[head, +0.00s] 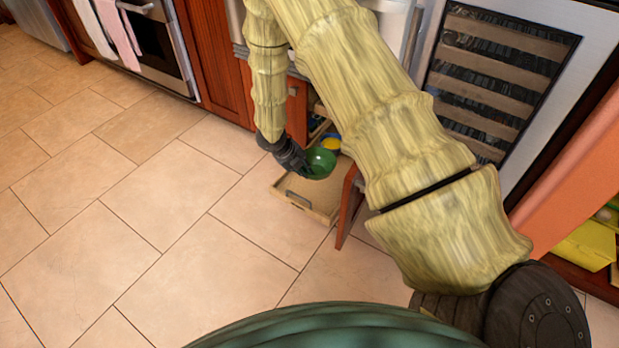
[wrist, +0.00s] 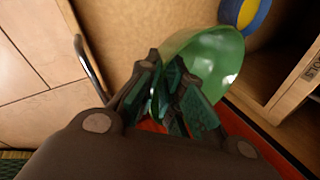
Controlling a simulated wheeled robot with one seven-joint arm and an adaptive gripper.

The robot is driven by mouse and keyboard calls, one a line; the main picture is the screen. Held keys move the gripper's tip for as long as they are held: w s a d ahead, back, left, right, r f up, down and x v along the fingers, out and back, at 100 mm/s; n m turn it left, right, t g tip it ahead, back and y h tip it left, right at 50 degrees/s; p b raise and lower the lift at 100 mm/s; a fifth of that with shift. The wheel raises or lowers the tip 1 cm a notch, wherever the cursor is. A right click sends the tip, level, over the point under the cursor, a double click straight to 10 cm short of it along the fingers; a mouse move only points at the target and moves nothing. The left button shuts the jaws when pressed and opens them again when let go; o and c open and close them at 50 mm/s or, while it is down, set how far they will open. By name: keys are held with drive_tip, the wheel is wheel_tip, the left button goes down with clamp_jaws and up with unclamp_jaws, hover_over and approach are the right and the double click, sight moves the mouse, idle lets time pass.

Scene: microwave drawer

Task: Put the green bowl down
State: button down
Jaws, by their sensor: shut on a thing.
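The green bowl (head: 319,163) is held at the end of my arm in the head view, over an open low drawer (head: 318,207). In the wrist view the green bowl (wrist: 215,62) is tilted, and my gripper (wrist: 172,85) is shut on its rim. My gripper (head: 297,160) also shows dark beside the bowl in the head view. The bowl overlaps the light wooden drawer bottom in the picture. I cannot tell whether the bowl touches it.
A blue and yellow item (wrist: 243,14) lies behind the bowl, towards the cabinet. An open cabinet door (head: 348,205) stands right of the drawer. The drawer has a metal handle (wrist: 90,68) at its front. Tiled floor (head: 150,200) is clear to the left.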

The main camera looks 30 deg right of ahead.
wheel_tip(320, 180, down, 8)
drive_tip(key=b, duration=0.3)
drive_tip(key=shift+r, duration=0.2)
drive_tip(key=c, duration=1.6)
unclamp_jaws()
drive_tip(key=shift+o, duration=0.2)
